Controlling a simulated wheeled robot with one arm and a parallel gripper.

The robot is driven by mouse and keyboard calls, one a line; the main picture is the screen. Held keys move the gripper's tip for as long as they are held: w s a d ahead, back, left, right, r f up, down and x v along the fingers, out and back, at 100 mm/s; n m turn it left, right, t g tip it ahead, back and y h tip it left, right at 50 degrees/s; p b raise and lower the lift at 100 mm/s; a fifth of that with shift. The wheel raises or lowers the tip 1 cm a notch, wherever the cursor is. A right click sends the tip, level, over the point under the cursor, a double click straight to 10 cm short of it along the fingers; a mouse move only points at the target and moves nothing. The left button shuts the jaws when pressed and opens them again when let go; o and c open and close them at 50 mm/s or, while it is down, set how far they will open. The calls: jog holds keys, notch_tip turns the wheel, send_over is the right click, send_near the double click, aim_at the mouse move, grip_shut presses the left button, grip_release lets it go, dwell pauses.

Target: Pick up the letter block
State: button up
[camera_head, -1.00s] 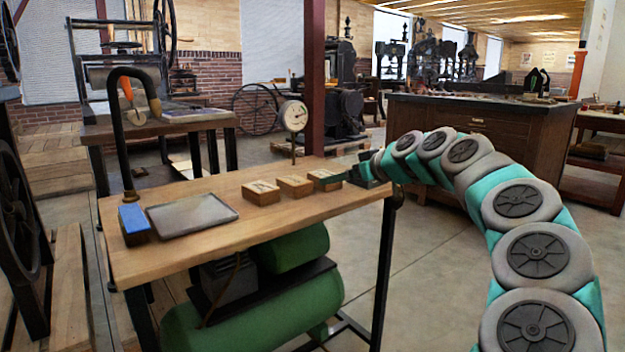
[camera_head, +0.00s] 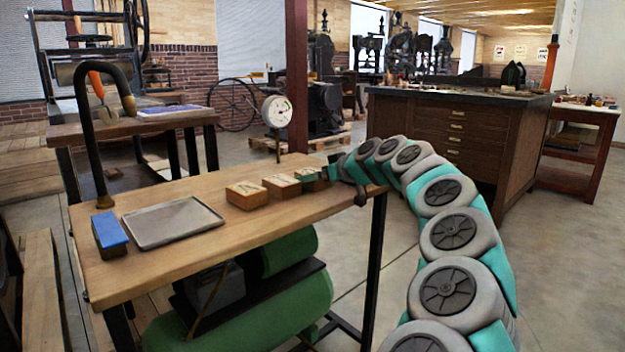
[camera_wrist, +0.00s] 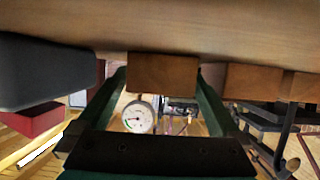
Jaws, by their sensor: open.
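Three wooden letter blocks stand in a row on the wooden table (camera_head: 165,262). The left block (camera_head: 248,195) and middle block (camera_head: 282,187) show dark letters on top. The far right block (camera_head: 307,175) is partly hidden by my gripper (camera_head: 328,172), which is low over the table at its right end. In the wrist view, the table is at the top and a block (camera_wrist: 162,75) is between the two green fingers of my open gripper (camera_wrist: 164,82). I cannot tell whether the fingers touch it. Other blocks (camera_wrist: 252,82) are beside the right finger.
A metal tray (camera_head: 172,222) and a blue-topped block (camera_head: 110,236) lie on the left of the table. A dial gauge (camera_head: 277,112) rises behind the blocks. A dark grey object (camera_wrist: 45,75) is close left of the fingers in the wrist view. A wooden cabinet (camera_head: 440,140) stands behind my arm.

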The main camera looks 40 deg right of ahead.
jog(key=shift+w+f, duration=0.2)
jog(key=shift+w, duration=0.4)
jog(key=c, duration=1.4)
